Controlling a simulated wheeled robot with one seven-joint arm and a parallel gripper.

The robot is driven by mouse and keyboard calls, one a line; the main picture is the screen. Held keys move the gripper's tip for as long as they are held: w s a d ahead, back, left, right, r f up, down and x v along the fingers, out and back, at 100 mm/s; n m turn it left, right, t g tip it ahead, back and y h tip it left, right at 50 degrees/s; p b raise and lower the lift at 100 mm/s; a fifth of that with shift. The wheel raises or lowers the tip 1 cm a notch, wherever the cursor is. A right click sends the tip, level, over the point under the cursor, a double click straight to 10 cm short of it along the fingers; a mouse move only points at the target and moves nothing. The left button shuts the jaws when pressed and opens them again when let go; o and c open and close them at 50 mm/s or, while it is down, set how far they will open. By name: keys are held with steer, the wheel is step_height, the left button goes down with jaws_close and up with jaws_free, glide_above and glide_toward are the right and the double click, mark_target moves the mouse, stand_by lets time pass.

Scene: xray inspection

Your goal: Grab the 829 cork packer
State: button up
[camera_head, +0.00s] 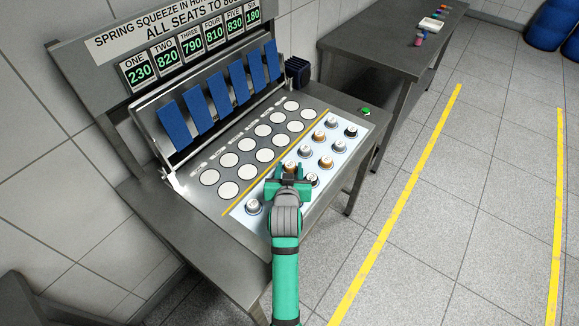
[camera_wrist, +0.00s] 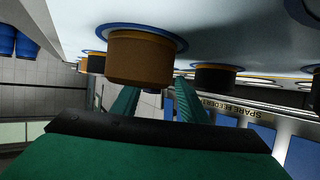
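An orange-brown packer (camera_head: 291,164) stands on the light panel right at the tip of my gripper (camera_head: 289,180) in the head view. In the wrist view, which is upside down, a large brown packer (camera_wrist: 140,60) on a blue-ringed seat is close to the camera. The green fingers of my gripper (camera_wrist: 158,103) are spread apart, and the packer partly covers the left one. I see no grip on it. Other orange-brown packers (camera_head: 319,136) (camera_head: 325,161) stand farther along the panel. I cannot read 829 on any of them.
Rows of white round seats (camera_head: 263,130) lie behind a yellow line, below blue flaps (camera_head: 221,93). A green button (camera_head: 366,110) is at the bench's right. A side table (camera_head: 392,40) stands beyond.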

steer(key=shift+w+a, duration=0.1)
steer(key=shift+w, duration=0.15)
steer(key=c, duration=0.8)
